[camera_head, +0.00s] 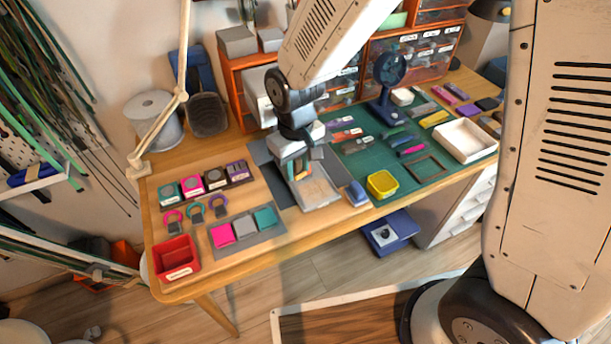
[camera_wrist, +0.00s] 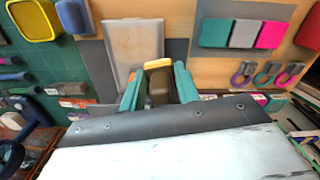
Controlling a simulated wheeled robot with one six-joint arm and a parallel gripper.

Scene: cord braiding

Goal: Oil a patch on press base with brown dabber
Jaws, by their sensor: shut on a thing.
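The press base (camera_head: 320,192) is a pale, flat plate on a dark grey mat near the table's front edge. It also shows upright in the wrist view (camera_wrist: 135,42). My gripper (camera_head: 302,172) is over the back left part of the plate, pointing down. In the wrist view its teal fingers (camera_wrist: 158,75) are shut on the brown dabber (camera_wrist: 158,87), which has a yellowish end (camera_wrist: 158,64). The dabber's end lies over the near end of the plate in that view. I cannot tell whether it touches the plate. No oil patch can be made out.
A blue block (camera_head: 357,193) and a yellow tray (camera_head: 382,184) stand right of the plate. Left are a grey mat with pink, grey and teal pads (camera_head: 245,229), ring tools (camera_head: 197,211) and a red bin (camera_head: 177,259). A dark blue stand (camera_head: 390,88) rises behind.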

